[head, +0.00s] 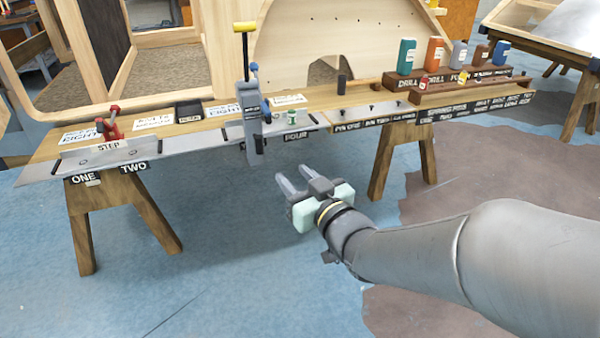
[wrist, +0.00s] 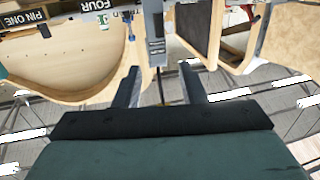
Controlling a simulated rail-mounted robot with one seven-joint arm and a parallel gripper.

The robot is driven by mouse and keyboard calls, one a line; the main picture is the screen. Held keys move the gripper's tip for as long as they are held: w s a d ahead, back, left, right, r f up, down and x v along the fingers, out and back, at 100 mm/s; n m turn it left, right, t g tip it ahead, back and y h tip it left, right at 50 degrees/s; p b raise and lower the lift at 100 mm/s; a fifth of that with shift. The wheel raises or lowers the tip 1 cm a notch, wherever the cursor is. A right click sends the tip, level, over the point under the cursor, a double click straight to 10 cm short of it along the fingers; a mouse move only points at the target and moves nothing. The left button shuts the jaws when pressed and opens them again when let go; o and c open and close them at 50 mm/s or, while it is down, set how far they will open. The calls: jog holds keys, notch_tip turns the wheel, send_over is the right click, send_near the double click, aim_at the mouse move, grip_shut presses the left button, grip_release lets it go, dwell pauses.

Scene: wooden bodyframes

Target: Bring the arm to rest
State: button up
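My gripper (head: 292,186) is in the middle of the head view, in front of the workbench and below its top. Its two fingers are spread apart with nothing between them. In the wrist view the fingers (wrist: 160,86) also stand apart and empty, and the view of the bench is upside down. My arm reaches in from the lower right of the head view.
The long bench (head: 190,133) on trestles stands close beyond my gripper. A grey tool with a yellow handle (head: 250,112) hangs over its front edge. A red clamp (head: 110,124), coloured bottles (head: 435,52) and labelled cards stand along it. Blue floor (head: 230,260) in front is clear.

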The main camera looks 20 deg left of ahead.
jog(key=s+d+r+m+g+h+p, duration=0.1)
jog(key=d+r+m+h+p, duration=0.2)
jog(key=d+p, duration=0.4)
jog(key=d+r+m+g+h+p, duration=0.1)
jog(key=d+r+h+p, duration=0.2)
jog(key=d+h+p, duration=0.25)
jog(key=s+d+r+m+g+h+p, duration=0.1)
jog(key=d+r+m+g+h+p, duration=0.15)
jog(key=d+p, duration=0.45)
jog(key=s+d+r+g+p, duration=0.2)
jog(key=s+d+r+p, duration=0.1)
jog(key=s+p, duration=0.1)
jog(key=s+d+r+m+g+h+p, duration=0.1)
jog(key=s+d+r+g+p, duration=0.2)
jog(key=s, duration=0.3)
jog(key=s+d+r+m+g+h+p, duration=0.1)
jog(key=s+d+r+g+p, duration=0.1)
jog(key=s+p, duration=0.3)
jog(key=shift+s+d+r, duration=0.4)
jog(key=shift+r, duration=0.35)
jog(key=shift+m, duration=0.25)
